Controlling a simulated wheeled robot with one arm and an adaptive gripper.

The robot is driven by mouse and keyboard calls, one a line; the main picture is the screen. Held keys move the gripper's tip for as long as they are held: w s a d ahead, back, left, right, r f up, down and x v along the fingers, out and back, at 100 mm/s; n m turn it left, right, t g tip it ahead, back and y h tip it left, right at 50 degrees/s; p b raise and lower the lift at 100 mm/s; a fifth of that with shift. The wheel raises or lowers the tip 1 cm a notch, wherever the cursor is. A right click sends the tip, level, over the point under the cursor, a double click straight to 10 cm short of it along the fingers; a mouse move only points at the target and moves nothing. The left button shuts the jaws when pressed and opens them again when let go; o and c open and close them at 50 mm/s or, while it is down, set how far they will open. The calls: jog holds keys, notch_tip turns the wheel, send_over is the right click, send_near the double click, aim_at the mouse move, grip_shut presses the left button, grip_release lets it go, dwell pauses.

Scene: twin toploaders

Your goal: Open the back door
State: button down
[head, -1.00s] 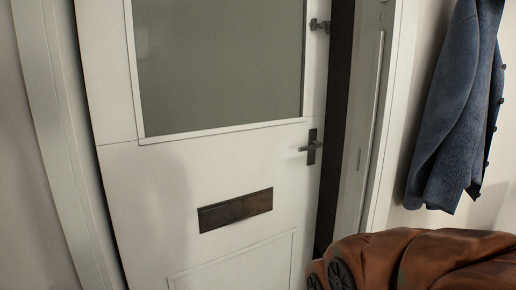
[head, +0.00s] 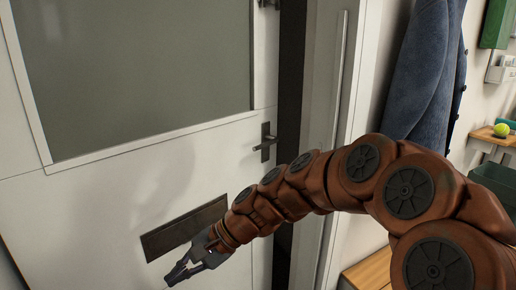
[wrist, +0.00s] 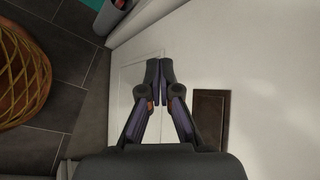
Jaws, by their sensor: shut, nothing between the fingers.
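The white back door (head: 105,185) has a large glass pane (head: 140,75) and a dark lever handle (head: 266,143) near its right edge. A dark strip shows between that edge and the frame, so the door looks slightly ajar. A dark letter plate (head: 170,236) sits below the pane. My gripper (head: 176,277) is shut and empty, low in front of the door, below and left of the handle and near the plate. In the wrist view my gripper (wrist: 160,70) points along the door, with the plate (wrist: 210,118) to its right. I cannot tell whether it touches the door.
A blue coat (head: 420,75) hangs right of the frame (head: 335,120). A tennis ball (head: 501,130) rests on a wooden shelf above a green bin (head: 494,187) at far right. A wicker basket (wrist: 42,85) stands on the tiled floor (wrist: 75,60) in the wrist view.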

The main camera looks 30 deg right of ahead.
jog(key=w+d+r+m+t+p, duration=0.1)
jog(key=w+d+r+m+t, duration=0.4)
jog(key=d, duration=0.3)
jog(key=w+d+r+m+t+p, duration=0.1)
jog(key=w+d+r+m+t, duration=0.2)
jog(key=w+d+m, duration=0.5)
jog(key=d+r+m+t+h, duration=0.1)
jog(key=d+m+t+h, duration=0.65)
jog(key=d, duration=1.55)
jog(key=m+g+y+p, duration=0.1)
jog(key=m+y, duration=0.1)
send_near(257, 152)
jog(key=shift+n+h, duration=0.25)
jog(key=w+a, duration=0.1)
jog(key=w, duration=0.1)
jog(key=w+a+r, duration=0.1)
jog(key=a, duration=0.1)
jog(key=w+a+r, duration=0.1)
jog(key=w, duration=0.1)
jog(key=shift+w+a, duration=0.2)
jog(key=shift+w, duration=0.25)
jog(key=shift+w, duration=0.1)
